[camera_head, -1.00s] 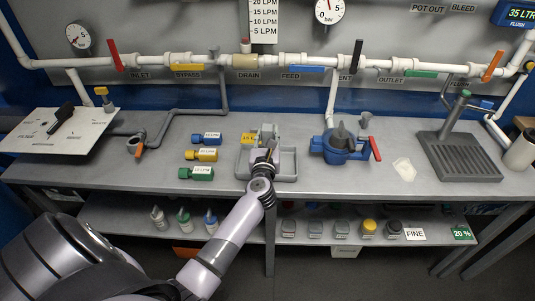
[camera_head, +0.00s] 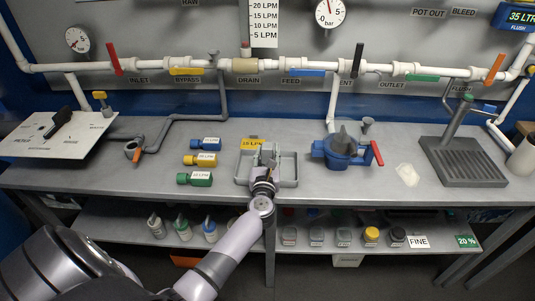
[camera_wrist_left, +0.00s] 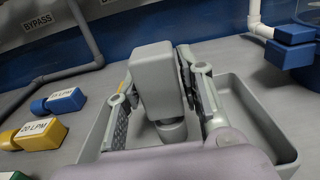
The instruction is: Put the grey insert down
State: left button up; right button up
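The grey insert (camera_wrist_left: 154,70), a blocky piece with a round lower part, is between the fingers of my left gripper (camera_wrist_left: 158,85) in the left wrist view. Both fingertips appear to press on its sides. In the head view my left gripper (camera_head: 264,172) is over the grey tray (camera_head: 288,183), and the insert (camera_head: 267,152) shows just beyond it. The tray's walls show on both sides of the insert in the wrist view. Whether the insert's underside touches the tray floor is hidden. My right gripper is not in view.
Blue (camera_head: 206,143), yellow (camera_head: 201,160) and green (camera_head: 195,179) labelled fittings lie left of the tray. A yellow 15 LPM piece (camera_head: 252,142) is at its back. A blue valve (camera_head: 343,150) with a red handle stands to the right. Pipes run behind.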

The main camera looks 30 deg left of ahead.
pick_arm(q)
jog(key=shift+o, duration=1.3)
jog(key=shift+r, duration=0.15)
